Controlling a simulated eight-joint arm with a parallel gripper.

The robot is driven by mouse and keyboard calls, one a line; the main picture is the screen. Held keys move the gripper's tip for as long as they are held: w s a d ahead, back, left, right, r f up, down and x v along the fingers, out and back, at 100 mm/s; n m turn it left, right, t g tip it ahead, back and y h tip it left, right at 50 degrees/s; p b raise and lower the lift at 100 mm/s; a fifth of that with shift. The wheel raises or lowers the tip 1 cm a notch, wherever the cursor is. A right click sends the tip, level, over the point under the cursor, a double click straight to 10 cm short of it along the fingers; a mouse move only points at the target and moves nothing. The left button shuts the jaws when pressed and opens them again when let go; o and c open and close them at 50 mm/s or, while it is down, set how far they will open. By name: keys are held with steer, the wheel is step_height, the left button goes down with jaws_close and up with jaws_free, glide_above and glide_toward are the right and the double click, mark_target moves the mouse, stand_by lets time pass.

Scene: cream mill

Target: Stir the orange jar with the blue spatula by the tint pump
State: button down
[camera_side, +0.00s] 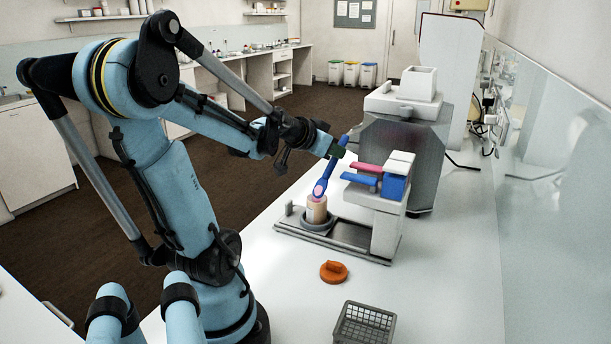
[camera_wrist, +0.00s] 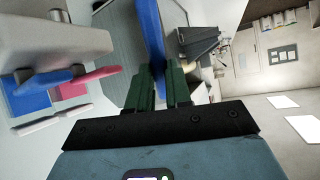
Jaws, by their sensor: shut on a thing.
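My gripper (camera_side: 338,151) is shut on the handle of the blue spatula (camera_side: 328,172). In the wrist view, the dark green fingers of my gripper (camera_wrist: 157,75) close on the blue spatula (camera_wrist: 150,32), which runs up between them. The spatula tilts, with its head low and to the left, pinkish in the middle. The head is at the mouth of a pale orange-tan jar (camera_side: 316,211); I cannot tell how deep it reaches. The jar stands upright on a round grey plate. The tint pump (camera_side: 386,215), white with pink and blue levers, is just right of the jar.
An orange lid (camera_side: 333,271) lies on the white counter in front of the pump's metal base (camera_side: 340,237). A grey basket (camera_side: 364,325) stands at the front edge of view. A large grey and white machine (camera_side: 405,140) rises behind the pump. The counter at right is clear.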

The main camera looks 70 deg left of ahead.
mark_target(343, 135)
steer(key=shift+r, duration=2.05)
steer(key=shift+r, duration=0.25)
step_height(343, 135, up, 18)
steer(key=f, duration=0.1)
steer(key=w+d+m+t+h, duration=0.1)
steer(key=w+d+m+h, duration=0.2)
steer(key=d, duration=1)
steer(key=w+d+m+h, duration=0.2)
steer(key=w+d, duration=0.2)
steer(key=d, duration=1)
step_height(343, 135, down, 18)
steer(key=shift+s+r, duration=0.25)
steer(key=shift+d, duration=0.1)
